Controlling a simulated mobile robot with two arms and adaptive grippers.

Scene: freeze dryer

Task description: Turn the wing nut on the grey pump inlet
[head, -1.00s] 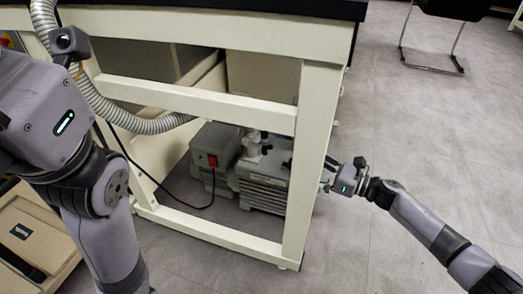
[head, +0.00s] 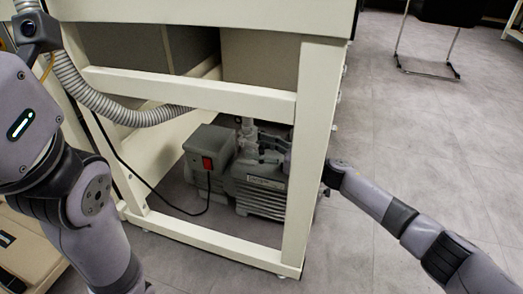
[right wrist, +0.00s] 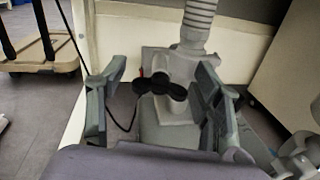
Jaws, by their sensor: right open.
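The grey pump (head: 262,190) stands on the floor under the bench frame. Its grey inlet (head: 247,130) rises from the top and also shows in the right wrist view (right wrist: 184,64). The dark wing nut (right wrist: 160,88) sits on the near side of the inlet in the right wrist view. My right gripper (right wrist: 155,105) is open, one finger left and one right of the wing nut, with gaps on both sides. In the head view the right gripper (head: 270,145) is partly hidden behind the bench leg. My left arm shows at the left, but its fingers are out of frame.
The cream bench leg (head: 312,150) and crossbar (head: 190,92) stand in front of the pump. A corrugated hose (head: 110,108) runs behind the crossbar. A black cable (head: 150,185) hangs to the pump's motor box (head: 208,150) with a red switch. Floor at the right (head: 430,150) is clear.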

